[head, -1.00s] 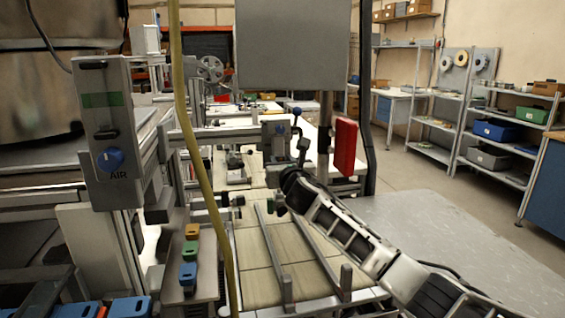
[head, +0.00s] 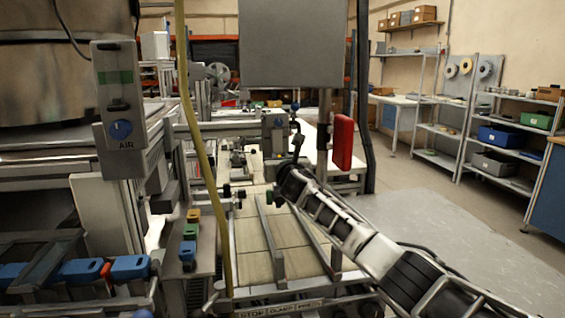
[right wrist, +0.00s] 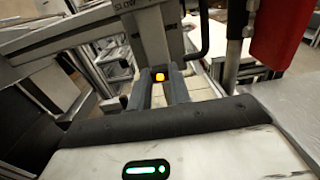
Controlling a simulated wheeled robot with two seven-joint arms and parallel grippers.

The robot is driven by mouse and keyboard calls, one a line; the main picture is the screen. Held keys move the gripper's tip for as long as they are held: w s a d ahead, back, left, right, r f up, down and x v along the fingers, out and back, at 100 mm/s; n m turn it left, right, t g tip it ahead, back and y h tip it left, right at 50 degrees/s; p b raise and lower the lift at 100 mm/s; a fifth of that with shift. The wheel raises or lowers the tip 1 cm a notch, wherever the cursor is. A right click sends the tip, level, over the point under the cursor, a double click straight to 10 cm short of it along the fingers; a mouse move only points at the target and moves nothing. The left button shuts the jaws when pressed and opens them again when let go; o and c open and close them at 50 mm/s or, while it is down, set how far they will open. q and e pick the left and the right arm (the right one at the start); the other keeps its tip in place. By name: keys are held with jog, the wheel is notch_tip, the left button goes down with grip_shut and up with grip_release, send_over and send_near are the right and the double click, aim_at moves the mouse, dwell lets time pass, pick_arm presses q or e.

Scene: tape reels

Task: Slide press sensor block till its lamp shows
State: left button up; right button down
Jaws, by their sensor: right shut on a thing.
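My right gripper (head: 281,190) reaches in from the right over the conveyor. In the right wrist view the two fingers of my right gripper (right wrist: 160,88) are closed on a small sensor block, with a round orange-yellow lamp (right wrist: 160,76) glowing between them. Most of the block's body is hidden by the fingers, and the head view is too small to show its lamp. My left gripper is not in view.
Two grey guide rails (head: 268,236) run along the tiled conveyor bed. A yellow hose (head: 203,170) hangs in front. A grey panel (head: 290,43) and red box (head: 343,141) stand beyond my arm. The grey tabletop (head: 440,225) at right is bare.

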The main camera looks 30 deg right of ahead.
jog(key=shift+f, duration=0.1)
jog(key=c, duration=1.3)
grip_release()
jog(key=shift+s, duration=0.15)
jog(key=v, duration=1.5)
jog(key=shift+s+a, duration=0.15)
jog(key=shift+s, duration=0.2)
